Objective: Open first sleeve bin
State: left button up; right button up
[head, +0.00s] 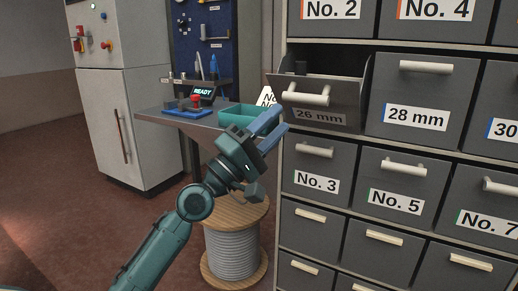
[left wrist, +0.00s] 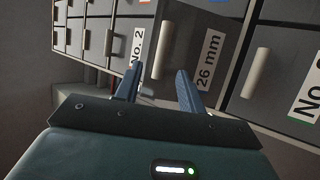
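The grey drawer labelled 26 mm (head: 320,116) stands partly pulled out of the cabinet, its top open and a dark inside showing. Its pale bar handle (head: 306,97) is on the front. My left gripper (head: 277,121) is just left of and below this handle in the head view. In the left wrist view its two blue fingers (left wrist: 156,78) are spread apart with nothing between them. The handle (left wrist: 163,48) appears beyond the fingertips, in line with the gap, and looks clear of both fingers. My right gripper is in neither view.
The closed 28 mm drawer (head: 422,100) is to the right; No. 3 (head: 310,173) and No. 5 (head: 395,190) are shut below. A workbench with a teal tray (head: 237,113) is behind my left gripper. A cable spool (head: 232,245) stands on the floor below it.

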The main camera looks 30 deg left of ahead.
pick_arm(q)
jog(key=b+v, duration=0.1)
jog(key=v, duration=0.3)
jog(key=shift+s+a+f, duration=0.1)
jog(key=shift+s+f, duration=0.05)
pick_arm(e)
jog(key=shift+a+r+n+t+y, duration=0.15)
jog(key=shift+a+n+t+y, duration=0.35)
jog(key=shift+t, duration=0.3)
pick_arm(q)
jog(key=shift+c, duration=0.4)
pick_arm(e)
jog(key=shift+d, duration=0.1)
